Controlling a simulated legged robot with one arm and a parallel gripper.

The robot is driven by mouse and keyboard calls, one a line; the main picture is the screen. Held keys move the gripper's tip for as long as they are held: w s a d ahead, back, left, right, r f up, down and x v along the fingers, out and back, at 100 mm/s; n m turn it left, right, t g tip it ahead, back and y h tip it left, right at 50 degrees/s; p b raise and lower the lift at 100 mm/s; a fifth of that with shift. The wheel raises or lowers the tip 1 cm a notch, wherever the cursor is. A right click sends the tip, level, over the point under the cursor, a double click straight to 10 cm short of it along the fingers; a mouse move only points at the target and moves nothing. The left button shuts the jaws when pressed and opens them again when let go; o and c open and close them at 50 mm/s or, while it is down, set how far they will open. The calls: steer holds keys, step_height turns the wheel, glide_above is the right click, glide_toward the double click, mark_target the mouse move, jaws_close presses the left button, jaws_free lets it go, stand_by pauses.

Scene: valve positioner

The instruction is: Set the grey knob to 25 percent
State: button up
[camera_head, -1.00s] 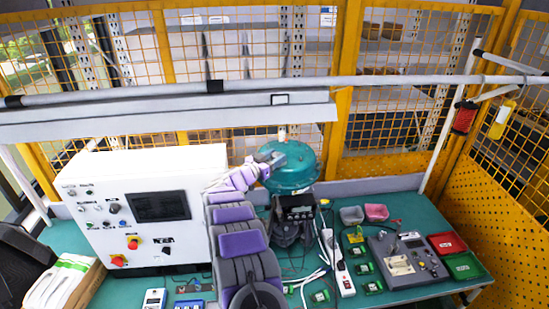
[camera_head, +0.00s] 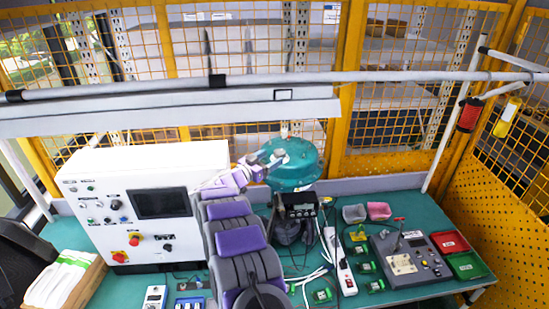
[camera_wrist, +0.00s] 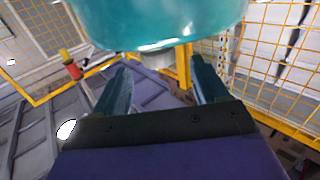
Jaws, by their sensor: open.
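A teal rounded housing (camera_head: 293,172) stands at the back middle of the bench, with a small pale stub (camera_head: 284,131) on top. In the wrist view the teal housing (camera_wrist: 165,18) fills the top, and a short grey cylindrical knob (camera_wrist: 157,61) sticks out of it. My gripper (camera_wrist: 160,66) is open, its two teal fingers on either side of the knob in the picture. I see no contact with the knob, and cannot tell the depth gap. In the head view my gripper (camera_head: 268,160) overlaps the housing's left front. I cannot read a scale on the knob.
A black display unit (camera_head: 298,205) sits below the housing. A white control cabinet (camera_head: 150,225) with a screen stands left. A power strip (camera_head: 341,262), a grey control box (camera_head: 410,260) and red and green trays (camera_head: 467,265) lie right. A yellow mesh fence (camera_head: 395,105) closes the back.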

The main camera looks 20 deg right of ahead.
steer(key=b+v, duration=0.2)
steer(key=v, duration=1.1)
steer(key=shift+a, duration=0.25)
steer(key=n+t+b, duration=0.2)
steer(key=t, duration=0.2)
glide_toward(278, 149)
step_height(278, 149, up, 6)
steer(key=d+r+n+t+y+b, duration=0.1)
steer(key=d+n+t+y, duration=0.2)
steer(key=d+t, duration=0.3)
steer(key=s+f+n+y+b, duration=0.3)
steer(key=s+f+n+y, duration=0.35)
steer(key=s+y, duration=0.45)
steer(key=shift+n+t+y, duration=0.25)
steer(key=shift+t+y, duration=0.05)
steer(key=w+p, duration=0.1)
steer(key=w, duration=0.4)
steer(key=w+d+p, duration=0.1)
steer(key=w, duration=0.5)
steer(key=w+d+p, duration=0.1)
steer(key=w, duration=0.5)
steer(key=shift+d+r, duration=0.25)
steer(key=shift+r, duration=0.15)
